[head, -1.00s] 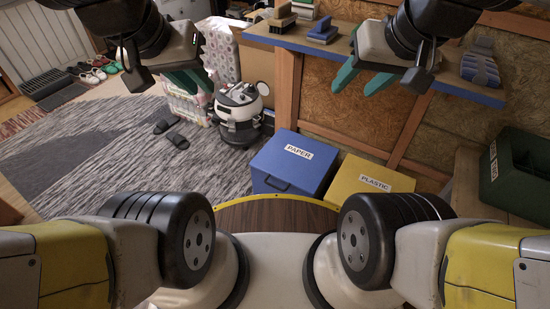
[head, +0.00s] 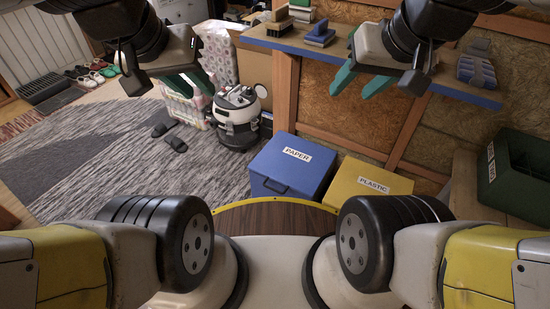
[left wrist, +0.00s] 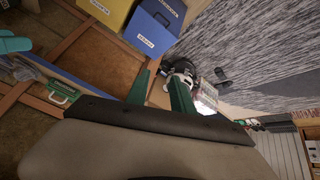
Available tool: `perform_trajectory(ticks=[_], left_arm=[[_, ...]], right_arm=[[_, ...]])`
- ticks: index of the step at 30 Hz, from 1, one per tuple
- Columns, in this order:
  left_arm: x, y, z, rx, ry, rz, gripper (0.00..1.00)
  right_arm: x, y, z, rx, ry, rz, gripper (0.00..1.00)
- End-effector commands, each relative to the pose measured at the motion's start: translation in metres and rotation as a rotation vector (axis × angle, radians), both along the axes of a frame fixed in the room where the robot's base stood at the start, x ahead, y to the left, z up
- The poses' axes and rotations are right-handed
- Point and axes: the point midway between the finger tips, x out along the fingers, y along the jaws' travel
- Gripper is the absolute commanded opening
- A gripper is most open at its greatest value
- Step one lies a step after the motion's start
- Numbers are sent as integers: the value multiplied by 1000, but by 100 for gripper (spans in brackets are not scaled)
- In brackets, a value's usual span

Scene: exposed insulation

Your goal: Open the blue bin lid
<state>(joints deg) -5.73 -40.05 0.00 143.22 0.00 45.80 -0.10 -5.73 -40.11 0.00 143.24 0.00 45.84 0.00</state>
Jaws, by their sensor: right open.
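The blue bin (head: 276,183), labelled PAPER, stands on the floor ahead of my base with its lid (head: 292,158) shut. A dark handle shows on its front face. The blue bin is also near the top of the left wrist view (left wrist: 152,28). My left gripper (head: 195,84) is open and empty, raised at the upper left, well apart from the bin. Its two green fingers show spread in the left wrist view (left wrist: 160,95). My right gripper (head: 361,82) is open and empty at the upper right, also apart from the bin.
A yellow bin (head: 355,200) labelled PLASTIC stands right beside the blue one. A small white-and-black robot (head: 238,115) stands left of the bins. A green crate (head: 515,175) is at right. The grey rug (head: 90,165) is mostly open.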

Motion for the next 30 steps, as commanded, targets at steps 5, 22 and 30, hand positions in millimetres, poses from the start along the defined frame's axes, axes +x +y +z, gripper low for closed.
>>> perform_trajectory(ticks=[5,22,30], left_arm=[[23,-3,-6,42,10,-74,33],[204,-52,-143,403,17,-781,33],[252,-84,-268,557,9,-1159,33]], right_arm=[[0,0,0,0,0,0,49],[0,0,0,0,0,0,49],[0,0,0,0,0,0,49]])
